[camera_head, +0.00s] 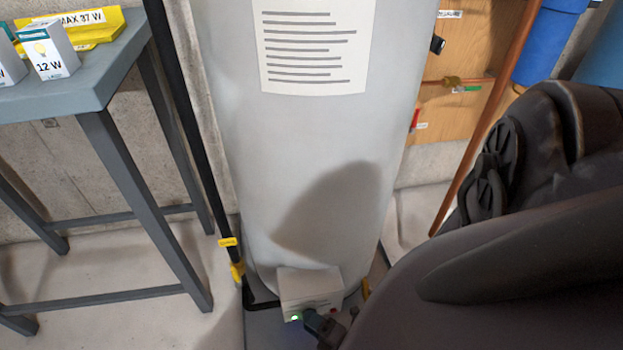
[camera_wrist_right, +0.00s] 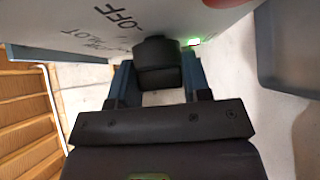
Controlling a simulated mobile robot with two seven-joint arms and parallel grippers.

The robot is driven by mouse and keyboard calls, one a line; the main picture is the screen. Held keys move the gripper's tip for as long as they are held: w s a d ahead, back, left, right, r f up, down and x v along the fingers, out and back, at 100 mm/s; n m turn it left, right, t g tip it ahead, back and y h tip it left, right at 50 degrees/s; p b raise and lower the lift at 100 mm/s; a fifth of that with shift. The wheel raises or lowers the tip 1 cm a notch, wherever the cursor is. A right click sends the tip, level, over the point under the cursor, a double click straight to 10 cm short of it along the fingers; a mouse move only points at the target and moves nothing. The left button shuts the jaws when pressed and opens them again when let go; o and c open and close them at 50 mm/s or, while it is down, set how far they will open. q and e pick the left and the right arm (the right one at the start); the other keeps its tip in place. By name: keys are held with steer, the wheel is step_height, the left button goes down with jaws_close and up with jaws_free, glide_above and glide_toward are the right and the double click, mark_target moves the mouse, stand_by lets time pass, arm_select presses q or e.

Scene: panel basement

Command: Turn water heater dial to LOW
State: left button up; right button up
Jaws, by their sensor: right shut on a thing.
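The water heater (camera_head: 295,150) is a tall pale grey cylinder in the middle of the head view. A light grey control box (camera_head: 308,287) sits low on its front. In the right wrist view the box's face (camera_wrist_right: 75,25) carries the marks OFF and PILOT, and the black dial (camera_wrist_right: 157,50) sticks out below it. My right gripper (camera_wrist_right: 158,76) has a finger on each side of the dial and is shut on it. In the head view the gripper (camera_head: 318,324) is small and partly hidden by my arm. The dial's pointer and a LOW mark cannot be made out.
A green light (camera_head: 295,318) glows beside the gripper. A grey table (camera_head: 75,85) with lamp boxes (camera_head: 50,55) stands at the left. A black pipe with yellow clips (camera_head: 230,242) runs along the heater's left side. A copper pipe (camera_head: 490,110) stands at the right.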

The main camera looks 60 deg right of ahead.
arm_select(q)
steer(key=shift+s+a, duration=0.1)
steer(key=shift+s, duration=0.2)
arm_select(e)
steer(key=o, duration=0.9)
arm_select(q)
steer(key=shift+w, duration=0.1)
arm_select(e)
steer(key=s, duration=1)
steer(key=shift+s+a, duration=0.35)
steer(key=shift+a, duration=0.1)
arm_select(q)
steer(key=shift+w, duration=0.1)
